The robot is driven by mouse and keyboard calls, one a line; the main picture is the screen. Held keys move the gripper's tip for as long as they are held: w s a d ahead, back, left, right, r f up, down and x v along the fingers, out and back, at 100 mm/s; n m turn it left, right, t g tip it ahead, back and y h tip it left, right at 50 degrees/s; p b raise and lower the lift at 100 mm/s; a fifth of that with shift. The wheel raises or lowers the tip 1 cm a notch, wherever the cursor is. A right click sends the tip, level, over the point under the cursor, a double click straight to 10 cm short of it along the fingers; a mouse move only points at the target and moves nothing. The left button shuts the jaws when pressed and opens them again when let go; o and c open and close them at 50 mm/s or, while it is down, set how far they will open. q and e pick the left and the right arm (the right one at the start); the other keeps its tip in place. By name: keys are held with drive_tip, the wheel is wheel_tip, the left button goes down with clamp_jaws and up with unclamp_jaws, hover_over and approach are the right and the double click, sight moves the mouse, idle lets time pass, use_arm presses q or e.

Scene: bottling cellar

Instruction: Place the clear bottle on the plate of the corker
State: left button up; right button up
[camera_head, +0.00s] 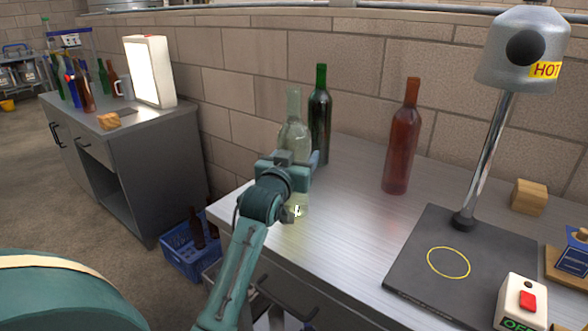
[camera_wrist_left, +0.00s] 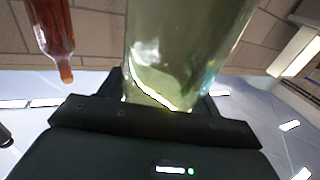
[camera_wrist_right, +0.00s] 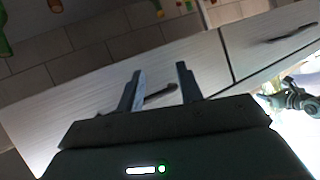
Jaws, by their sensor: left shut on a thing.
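The clear bottle (camera_head: 293,136) is pale green-tinted glass and looks upright over the left end of the metal bench. My left gripper (camera_head: 297,168) is shut on its body and hides part of it. In the left wrist view the clear bottle (camera_wrist_left: 185,50) fills the space between the fingers. I cannot tell whether its base touches the bench. No corker can be clearly made out. My right gripper (camera_wrist_right: 160,85) is open and empty in the right wrist view, facing a drawer front (camera_wrist_right: 200,60); it does not show in the head view.
A dark green bottle (camera_head: 320,115) stands close behind the clear one, and a red-brown bottle (camera_head: 401,140) to its right. A lamp marked HOT (camera_head: 525,50) rises from a dark base with a yellow ring (camera_head: 425,285). A switch box (camera_head: 521,303) and wooden block (camera_head: 529,197) sit right.

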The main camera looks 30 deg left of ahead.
use_arm(q)
clamp_jaws()
drive_tip(key=shift+r, duration=0.25)
